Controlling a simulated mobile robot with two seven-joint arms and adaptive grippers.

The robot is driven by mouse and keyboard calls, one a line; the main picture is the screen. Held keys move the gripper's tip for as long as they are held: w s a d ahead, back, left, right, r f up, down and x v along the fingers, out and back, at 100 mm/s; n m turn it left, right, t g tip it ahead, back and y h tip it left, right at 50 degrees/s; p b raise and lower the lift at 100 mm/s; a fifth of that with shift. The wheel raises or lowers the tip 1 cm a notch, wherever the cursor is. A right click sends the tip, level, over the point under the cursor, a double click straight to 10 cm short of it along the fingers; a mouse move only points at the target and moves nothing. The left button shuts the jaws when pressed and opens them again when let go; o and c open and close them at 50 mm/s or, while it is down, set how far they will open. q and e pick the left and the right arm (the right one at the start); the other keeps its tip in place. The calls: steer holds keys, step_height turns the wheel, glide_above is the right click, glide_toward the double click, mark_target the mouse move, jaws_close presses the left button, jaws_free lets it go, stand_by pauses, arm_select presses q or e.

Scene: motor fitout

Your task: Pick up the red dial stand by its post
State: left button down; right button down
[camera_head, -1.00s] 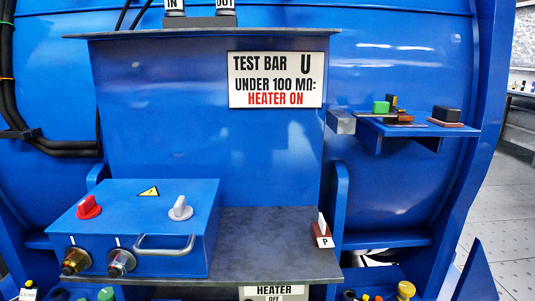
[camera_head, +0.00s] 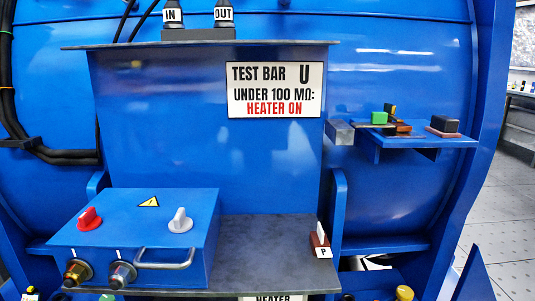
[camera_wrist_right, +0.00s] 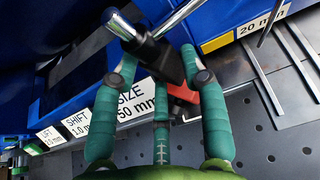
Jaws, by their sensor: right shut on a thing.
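In the right wrist view my right gripper (camera_wrist_right: 162,76) has its green fingers shut around a dark clamp-like piece with a bright metal post end, a thin metal rod and a red part. I take this to be the red dial stand (camera_wrist_right: 166,60). Its post end points to the upper left, tilted in the picture. The fingers hide part of it, and I cannot make out a dial face. Neither gripper shows in the head view, and my left gripper is in no view.
Labelled blue bins (camera_wrist_right: 240,28) and a perforated metal surface (camera_wrist_right: 250,145) lie behind the right gripper. The head view shows a blue control box (camera_head: 130,215) on a grey shelf (camera_head: 265,250), and a blue side shelf (camera_head: 425,141) with small parts.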

steer(key=shift+s+d+f, duration=0.1)
steer(key=shift+s+d, duration=0.05)
steer(key=shift+d, duration=0.35)
steer(key=p+v, duration=0.8)
steer(key=v, duration=0.4)
steer(key=shift+s+a+f+p, duration=0.2)
steer(key=shift+a+f+p, duration=0.1)
steer(key=shift+f+p, duration=0.1)
stand_by(0.6)
stand_by(0.4)
